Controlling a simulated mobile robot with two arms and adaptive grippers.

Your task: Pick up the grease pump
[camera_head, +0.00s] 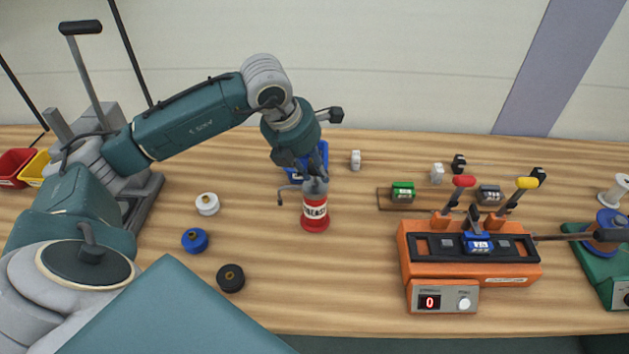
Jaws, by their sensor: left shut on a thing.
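The grease pump (315,216) is a red bottle with a white label, a grey top and a thin spout bent down to its left. It is upright over the middle of the wooden table. My left gripper (316,177) reaches down from above and is shut on the pump's grey top. The fingers partly hide the top. I cannot tell whether the pump's base touches the table. My right gripper is not in view.
A blue tray (294,178) is behind the pump. White (207,204), blue (195,240) and black (231,278) spools lie to the left. An orange machine (472,262) with levers stands right, a green-based device (602,262) beyond. Table in front is clear.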

